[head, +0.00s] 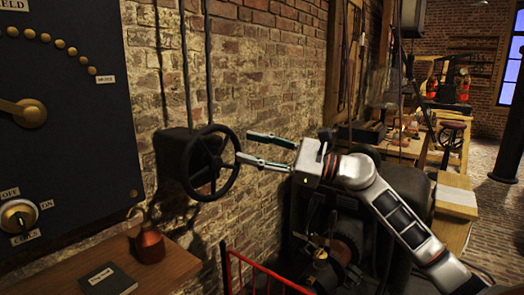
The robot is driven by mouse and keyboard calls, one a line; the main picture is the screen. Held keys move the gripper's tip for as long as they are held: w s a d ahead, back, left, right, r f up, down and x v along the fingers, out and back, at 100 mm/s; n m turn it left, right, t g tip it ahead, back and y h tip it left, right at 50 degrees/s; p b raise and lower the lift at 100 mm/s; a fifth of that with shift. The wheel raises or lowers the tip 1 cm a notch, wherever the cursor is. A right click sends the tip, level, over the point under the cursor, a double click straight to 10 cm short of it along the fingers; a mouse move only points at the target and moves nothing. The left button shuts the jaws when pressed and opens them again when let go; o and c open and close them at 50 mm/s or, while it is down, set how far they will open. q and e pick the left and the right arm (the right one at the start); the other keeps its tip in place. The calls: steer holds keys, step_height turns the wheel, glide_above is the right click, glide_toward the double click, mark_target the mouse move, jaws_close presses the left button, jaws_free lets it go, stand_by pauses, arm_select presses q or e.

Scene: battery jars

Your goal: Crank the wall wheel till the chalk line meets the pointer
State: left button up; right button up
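A dark spoked wall wheel (213,163) sits on a black box (172,148) on the brick wall, left of centre. My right gripper (243,147) comes in from the right with its two fingers spread apart and nothing between them. Its lower fingertip is at the right side of the wheel rim in the picture; I cannot tell whether it touches. The upper finger lies to the right of the wheel, higher up. I cannot make out a chalk line or its pointer on the wheel or box. My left gripper is not in view.
A black panel (60,130) with a brass lever (30,113) and a switch fills the left. Below, a wooden bench (170,272) bears a copper can (149,245) and a dark book (107,279). A red rail (262,272) and dark machinery (320,262) stand below my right arm.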

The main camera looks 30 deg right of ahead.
steer(key=shift+v, duration=1.2)
steer(key=shift+w, duration=0.1)
steer(key=c, duration=0.6)
steer(key=a+f+m, duration=0.1)
steer(key=a+f+m+t, duration=0.1)
steer(key=a+f+m+t+p, duration=0.1)
steer(key=a, duration=0.1)
steer(key=shift+w+a+f, duration=0.1)
steer(key=shift+w+f, duration=0.15)
steer(key=shift+w, duration=0.15)
jaws_close()
steer(key=s+a+f+m+t+h+p, duration=0.1)
steer(key=s+a+f+m+t+h, duration=0.25)
steer(key=m+h, duration=0.5)
steer(key=s+a+f+m+t+h+p, duration=0.1)
steer(key=s+a+f+m+t+h, duration=0.4)
steer(key=m, duration=0.7)
arm_select(q)
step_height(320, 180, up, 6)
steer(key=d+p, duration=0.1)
steer(key=p, duration=0.4)
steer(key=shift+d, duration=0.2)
arm_select(e)
steer(key=w+d+r+g, duration=0.1)
steer(key=w+d+r, duration=0.2)
steer(key=w+r, duration=0.7)
steer(key=shift+w+h, duration=0.35)
steer(key=shift+w, duration=0.65)
